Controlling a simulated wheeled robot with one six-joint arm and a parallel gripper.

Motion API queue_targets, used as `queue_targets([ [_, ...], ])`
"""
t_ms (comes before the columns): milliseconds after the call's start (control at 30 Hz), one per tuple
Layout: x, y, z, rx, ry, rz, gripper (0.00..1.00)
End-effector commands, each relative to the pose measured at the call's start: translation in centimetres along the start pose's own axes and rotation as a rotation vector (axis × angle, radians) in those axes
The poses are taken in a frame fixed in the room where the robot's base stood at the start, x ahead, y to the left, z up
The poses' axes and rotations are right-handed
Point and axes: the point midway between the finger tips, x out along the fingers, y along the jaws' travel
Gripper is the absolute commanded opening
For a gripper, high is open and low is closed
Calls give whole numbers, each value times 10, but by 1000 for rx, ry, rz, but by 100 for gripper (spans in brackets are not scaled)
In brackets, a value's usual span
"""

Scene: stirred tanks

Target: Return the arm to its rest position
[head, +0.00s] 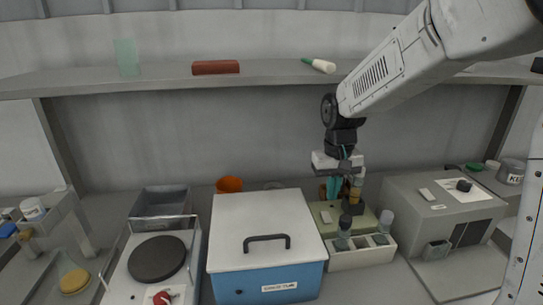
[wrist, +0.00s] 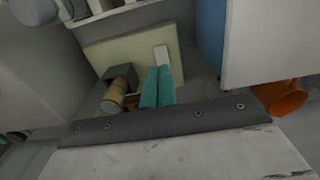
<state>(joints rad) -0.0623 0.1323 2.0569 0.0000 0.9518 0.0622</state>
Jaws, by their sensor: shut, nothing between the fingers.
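My gripper (head: 338,187) hangs from my white arm, which reaches in from the upper right of the head view.
A blue box with a white lid (head: 265,235) stands left of my gripper. A divided tray with bottles (head: 362,257) is in front, and a grey machine (head: 440,215) is right. A shelf (head: 130,80) runs behind my arm. An orange cup (head: 229,184) stands behind the box.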

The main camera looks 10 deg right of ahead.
Motion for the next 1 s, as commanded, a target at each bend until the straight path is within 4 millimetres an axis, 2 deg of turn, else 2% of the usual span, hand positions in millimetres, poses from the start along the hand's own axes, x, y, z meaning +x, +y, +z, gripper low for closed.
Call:
queue_targets([
  [167,-27,6,31,1,20,-1,0],
  [300,-55,12,78,1,40,-1,0],
  [500,-82,21,155,2,69,0,0],
  [700,-89,27,227,2,95,1,0],
  [800,-86,29,254,3,106,2,0],
  [900,-83,30,273,3,111,3,0],
  [1000,-80,30,283,3,115,3,0],
])
